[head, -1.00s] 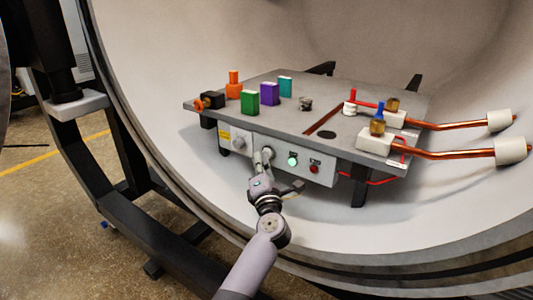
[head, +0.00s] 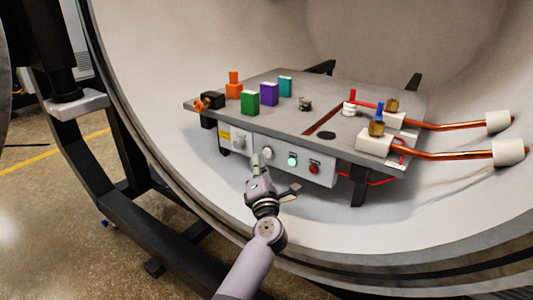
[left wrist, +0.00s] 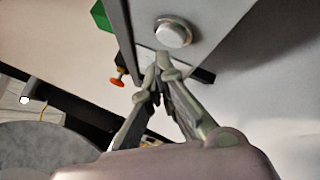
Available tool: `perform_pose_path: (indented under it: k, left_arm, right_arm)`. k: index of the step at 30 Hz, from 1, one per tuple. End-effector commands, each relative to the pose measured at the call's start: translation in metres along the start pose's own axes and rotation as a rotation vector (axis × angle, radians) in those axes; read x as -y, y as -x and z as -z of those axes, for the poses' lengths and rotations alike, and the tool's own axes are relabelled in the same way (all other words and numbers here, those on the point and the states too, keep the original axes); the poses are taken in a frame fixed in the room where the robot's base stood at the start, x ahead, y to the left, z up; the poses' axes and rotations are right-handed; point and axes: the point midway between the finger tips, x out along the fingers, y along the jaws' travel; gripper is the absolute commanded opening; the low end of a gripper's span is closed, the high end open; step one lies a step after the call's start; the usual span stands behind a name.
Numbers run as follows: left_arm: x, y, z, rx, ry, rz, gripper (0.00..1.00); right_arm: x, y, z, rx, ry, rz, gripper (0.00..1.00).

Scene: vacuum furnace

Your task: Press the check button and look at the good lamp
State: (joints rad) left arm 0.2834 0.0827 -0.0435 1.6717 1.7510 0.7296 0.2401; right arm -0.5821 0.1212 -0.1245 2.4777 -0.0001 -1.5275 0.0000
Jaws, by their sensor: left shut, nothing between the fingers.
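The control panel (head: 330,176) is on the front of the grey table. It carries a white round button (head: 267,153), a green lamp (head: 292,161) and a red lamp (head: 314,169). The green lamp glows brightly; the red one looks dark. I cannot read the labels, so I take the white button as the check button and the green lamp as the good lamp. My left gripper (head: 255,158) is shut and empty, just left of the button and apart from it. The left wrist view shows the button (left wrist: 173,33) beyond the fingertips (left wrist: 164,64). My right gripper is not in view.
A grey knob (head: 238,142) is left of the button. Green (head: 250,102), purple (head: 269,94) and teal (head: 285,86) blocks stand on the table (head: 300,121). Copper rods (head: 450,154) extend right. The curved furnace wall (head: 210,40) surrounds the table.

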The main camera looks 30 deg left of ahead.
Motion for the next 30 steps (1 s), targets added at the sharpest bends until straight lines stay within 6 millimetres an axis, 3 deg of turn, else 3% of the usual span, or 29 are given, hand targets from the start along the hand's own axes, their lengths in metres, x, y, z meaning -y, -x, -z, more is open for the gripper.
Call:
perform_pose_path:
  k: [10, 20, 30]
  left_arm:
    - [-0.002, 0.002, 0.001, 0.000, 0.000, 0.001, 0.00]
    - [-0.019, 0.024, 0.017, -0.001, -0.001, 0.001, 0.00]
    - [-0.026, 0.035, 0.026, 0.000, 0.000, 0.000, 0.00]
  right_arm:
    - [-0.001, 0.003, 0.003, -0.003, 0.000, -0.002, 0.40]
    - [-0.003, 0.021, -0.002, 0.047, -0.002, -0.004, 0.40]
    - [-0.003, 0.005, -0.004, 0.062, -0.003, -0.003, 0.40]
